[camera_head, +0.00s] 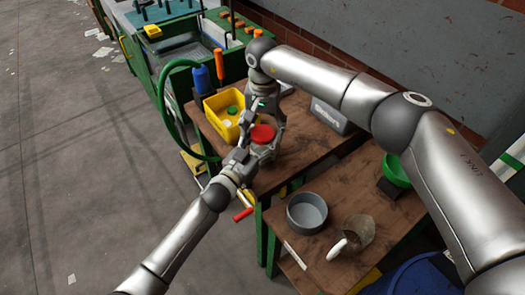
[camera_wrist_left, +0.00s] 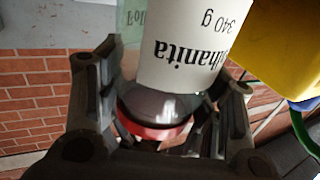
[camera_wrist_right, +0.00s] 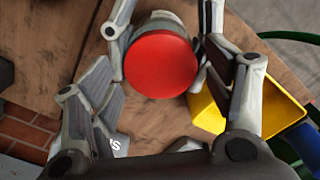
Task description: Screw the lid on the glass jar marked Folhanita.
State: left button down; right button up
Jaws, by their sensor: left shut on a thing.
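The glass jar marked Folhanita shows upside down in the left wrist view (camera_wrist_left: 185,50), with a white label and clear glass near its mouth. The red lid (camera_wrist_left: 155,132) sits at the jar's mouth; I cannot tell how tightly. It shows from above in the head view (camera_head: 263,134) and right wrist view (camera_wrist_right: 160,64). My left gripper (camera_head: 256,150) is shut around the jar, near the table's corner. My right gripper (camera_wrist_right: 166,40) is open above, its fingers on either side of the lid with small gaps.
A yellow bin (camera_head: 222,118) with a green item stands behind the jar. A grey box (camera_head: 328,117) is to the right. A grey round bowl (camera_head: 307,213) and a scoop (camera_head: 350,238) are on the lower table. A green hose (camera_head: 162,100) loops at left.

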jog(key=shift+r, duration=0.15)
jog(key=shift+r, duration=2.15)
jog(key=shift+o, duration=0.4)
notch_tip(320, 180, up, 4)
jog(key=shift+f, duration=0.2)
jog(key=shift+f, duration=0.1)
jog(key=shift+f, duration=4)
jog(key=shift+c, duration=0.3)
